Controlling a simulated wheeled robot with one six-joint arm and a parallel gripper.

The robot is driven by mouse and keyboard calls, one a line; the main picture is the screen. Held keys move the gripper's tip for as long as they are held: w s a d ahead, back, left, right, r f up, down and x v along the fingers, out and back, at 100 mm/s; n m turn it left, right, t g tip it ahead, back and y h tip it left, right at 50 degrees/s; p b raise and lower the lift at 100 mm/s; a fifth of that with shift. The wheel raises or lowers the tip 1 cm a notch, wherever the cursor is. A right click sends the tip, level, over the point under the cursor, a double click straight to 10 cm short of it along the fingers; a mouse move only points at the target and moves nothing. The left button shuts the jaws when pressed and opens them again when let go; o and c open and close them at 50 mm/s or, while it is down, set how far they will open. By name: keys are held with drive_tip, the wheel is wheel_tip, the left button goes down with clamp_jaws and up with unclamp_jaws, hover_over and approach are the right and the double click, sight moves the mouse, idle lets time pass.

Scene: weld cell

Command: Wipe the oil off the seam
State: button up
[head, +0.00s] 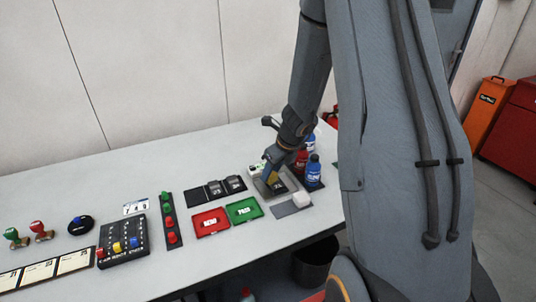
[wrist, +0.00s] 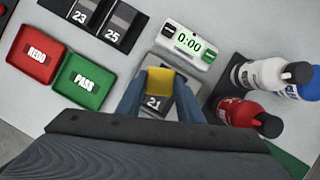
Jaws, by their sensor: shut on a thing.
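My gripper (wrist: 158,92) is shut on a small yellow block (wrist: 160,80), held between its two blue-grey fingers. It is over a dark plate marked 21 (wrist: 155,107), which lies in a grey tray (wrist: 184,75). I cannot tell whether the block touches the plate. In the head view my gripper (head: 270,178) is low over the same tray, near the table's right end. The seam and any oil on it are hidden by the block and fingers or too small to make out.
A timer reading 0:00 (wrist: 187,45) stands behind the tray. Bottles (head: 313,172) stand close on the right, including a red one (wrist: 240,112). Red REDO (wrist: 33,55) and green PASS (wrist: 83,80) trays lie left. Plates 23 and 25 lie behind left.

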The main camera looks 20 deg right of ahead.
drive_tip(key=shift+a, duration=0.45)
drive_tip(key=shift+s+a+r+p, duration=0.1)
drive_tip(key=shift+a+r+p, duration=0.1)
drive_tip(key=shift+p, duration=0.15)
wheel_tip(320, 180, up, 2)
drive_tip(key=shift+d+r+p, duration=0.1)
drive_tip(key=shift+r+p, duration=0.15)
drive_tip(key=shift+p, duration=0.6)
wheel_tip(320, 180, up, 3)
drive_tip(key=p, duration=0.3)
drive_tip(key=shift+p, duration=0.3)
drive_tip(key=shift+r+p, duration=0.45)
drive_tip(key=shift+r, duration=0.65)
